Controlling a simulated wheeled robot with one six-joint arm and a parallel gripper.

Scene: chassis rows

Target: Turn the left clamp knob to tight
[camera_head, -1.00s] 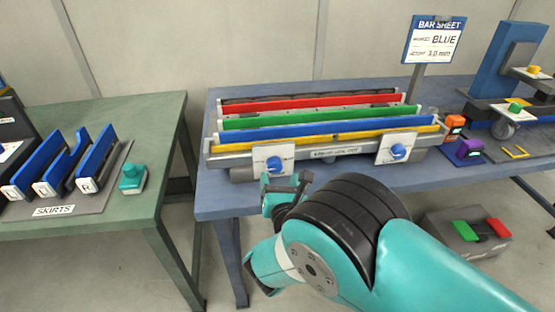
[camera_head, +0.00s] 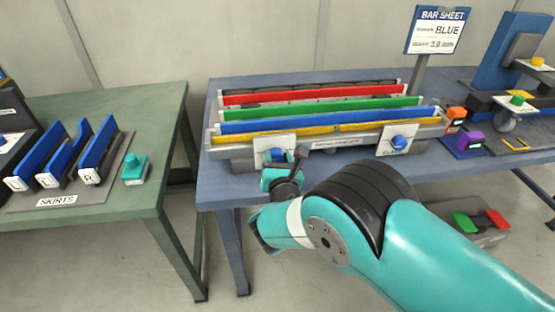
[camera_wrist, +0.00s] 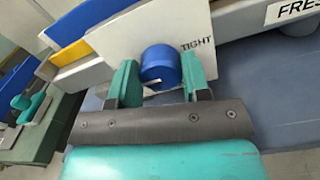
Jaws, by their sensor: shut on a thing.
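The left clamp knob (camera_head: 274,155) is a blue round knob on a white plate (camera_head: 265,143) at the front left of the bar rack. In the wrist view the knob (camera_wrist: 160,65) sits between the two teal fingers of my gripper (camera_wrist: 160,82), which is shut on it. The word TIGHT is printed on the plate to the upper right of the knob. A small pale pointer shows at the knob's lower left, partly hidden, away from that word. In the head view my gripper (camera_head: 281,172) partly covers the knob.
The right clamp knob (camera_head: 399,142) is on its own white plate at the rack's right end. Orange (camera_head: 454,117) and purple (camera_head: 468,143) blocks stand right of the rack. A bar sheet sign (camera_head: 437,32) stands behind. A green table (camera_head: 150,196) is at left.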

